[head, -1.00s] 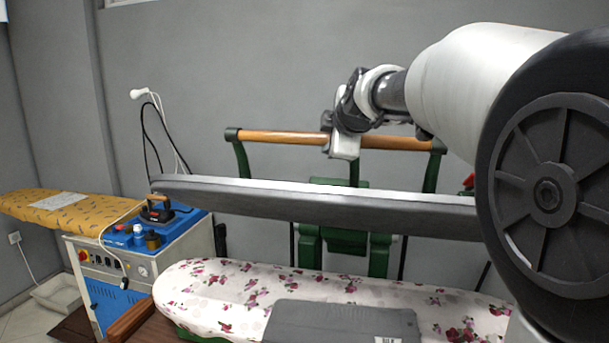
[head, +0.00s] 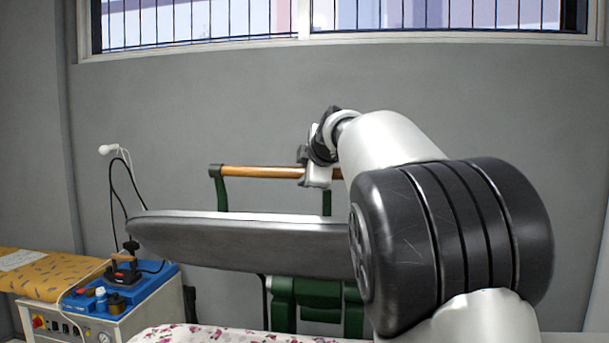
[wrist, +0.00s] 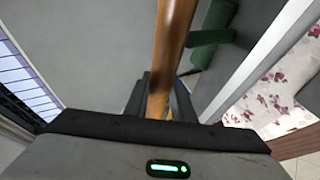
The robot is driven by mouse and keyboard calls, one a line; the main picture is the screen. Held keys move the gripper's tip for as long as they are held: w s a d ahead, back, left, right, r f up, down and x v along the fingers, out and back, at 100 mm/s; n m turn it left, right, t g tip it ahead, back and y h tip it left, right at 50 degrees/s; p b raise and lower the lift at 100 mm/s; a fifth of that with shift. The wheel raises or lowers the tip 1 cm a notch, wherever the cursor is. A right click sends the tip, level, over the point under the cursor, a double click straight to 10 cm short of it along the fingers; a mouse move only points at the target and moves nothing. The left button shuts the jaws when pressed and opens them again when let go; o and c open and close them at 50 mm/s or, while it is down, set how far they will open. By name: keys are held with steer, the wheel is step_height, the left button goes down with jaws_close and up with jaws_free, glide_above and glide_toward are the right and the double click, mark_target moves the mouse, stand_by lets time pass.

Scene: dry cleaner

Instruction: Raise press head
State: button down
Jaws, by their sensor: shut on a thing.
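The press head (head: 240,240) is a long dark grey slab with a pale top edge. It hangs raised above the floral padded press bed (head: 220,336), with a clear gap between them. Its wooden handle bar (head: 250,171) runs behind and above it on green arms (head: 220,205). My gripper (head: 312,174) is at the bar's right part, shut around it. In the wrist view the bar (wrist: 170,50) passes between the dark fingers (wrist: 158,100). My arm hides the right end of the press head and of the bar.
A blue-topped steam unit (head: 115,295) with an iron (head: 122,270) stands at the left, beside a yellow ironing board (head: 35,275). A thin cable stand (head: 115,180) rises behind it. The grey wall and barred window (head: 230,20) are behind.

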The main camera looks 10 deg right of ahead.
steer(key=shift+r, duration=0.3)
steer(key=c, duration=1.5)
jaws_free()
steer(key=shift+s, duration=0.1)
steer(key=shift+f, duration=0.1)
steer(key=b+v, duration=0.3)
steer(key=v, duration=1.4)
steer(key=shift+s, duration=0.1)
steer(key=s+f+m+g, duration=0.2)
steer(key=s+f+m, duration=0.3)
steer(key=s+f, duration=0.5)
steer(key=s+f+m+g+h+p, duration=0.1)
steer(key=s+f+m+g, duration=0.2)
steer(key=s+f+m, duration=0.3)
steer(key=s+f+m+g+p, duration=0.1)
steer(key=s+f+m, duration=0.5)
steer(key=s+f, duration=0.8)
steer(key=shift+a+f+g+h, duration=0.15)
steer(key=shift+f+g, duration=0.2)
steer(key=shift+f, duration=0.45)
steer(key=shift+a+f+g+h, duration=0.15)
steer(key=shift+f+g, duration=0.2)
steer(key=shift+f, duration=0.45)
